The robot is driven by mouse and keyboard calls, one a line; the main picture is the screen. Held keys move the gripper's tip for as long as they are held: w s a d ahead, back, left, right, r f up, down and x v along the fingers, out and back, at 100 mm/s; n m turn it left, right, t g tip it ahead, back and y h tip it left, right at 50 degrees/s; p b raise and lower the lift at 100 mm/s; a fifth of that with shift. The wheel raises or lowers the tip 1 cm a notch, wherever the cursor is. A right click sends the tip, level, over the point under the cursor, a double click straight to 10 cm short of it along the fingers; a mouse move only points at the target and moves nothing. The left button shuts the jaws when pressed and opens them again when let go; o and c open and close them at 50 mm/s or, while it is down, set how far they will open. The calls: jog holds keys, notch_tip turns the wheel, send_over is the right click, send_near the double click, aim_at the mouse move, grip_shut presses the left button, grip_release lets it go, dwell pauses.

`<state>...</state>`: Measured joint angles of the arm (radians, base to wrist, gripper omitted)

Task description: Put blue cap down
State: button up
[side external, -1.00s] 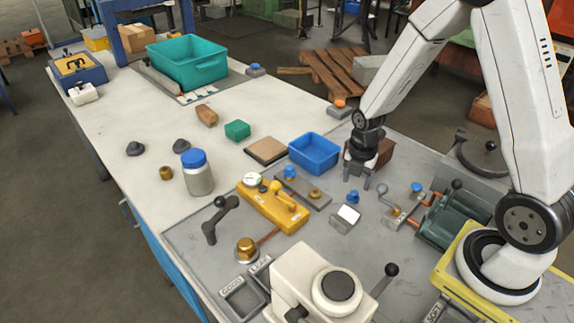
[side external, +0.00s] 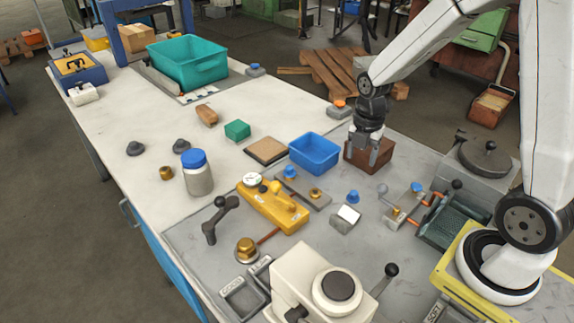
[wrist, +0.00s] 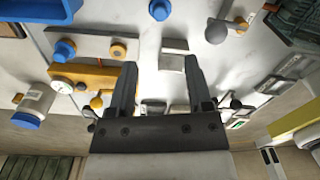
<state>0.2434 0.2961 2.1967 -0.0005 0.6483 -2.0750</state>
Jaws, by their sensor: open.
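A blue cap (side external: 353,196) stands on the grey bench plate just behind a small grey block with a white face (side external: 346,215). In the wrist view the same cap (wrist: 159,10) is at the top middle, beyond my fingertips and apart from them. My gripper (side external: 361,161) is open and empty, above and behind the cap, in front of a brown box. Its spread fingers (wrist: 160,65) show nothing between them but the bench and the block beyond. Another blue cap (side external: 290,172) sits on a grey bar, and a third (side external: 417,187) is on a fixture at the right.
A blue bin (side external: 314,151) and the brown box (side external: 369,153) stand close to my gripper. A yellow fixture (side external: 272,207) and a blue-lidded jar (side external: 198,175) are to the left. A lever (side external: 389,277) rises at the front.

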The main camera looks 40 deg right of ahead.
dwell(0.5)
jog(key=s+a+r+m+t, duration=0.1)
jog(key=s+a+m, duration=0.4)
jog(key=m, duration=1.6)
jog(key=a+t, duration=0.1)
jog(key=a, duration=0.2)
jog(key=shift+s+a+t, duration=0.2)
jog(key=shift+s+t, duration=0.1)
jog(key=shift+s, duration=0.1)
jog(key=shift+r, duration=0.1)
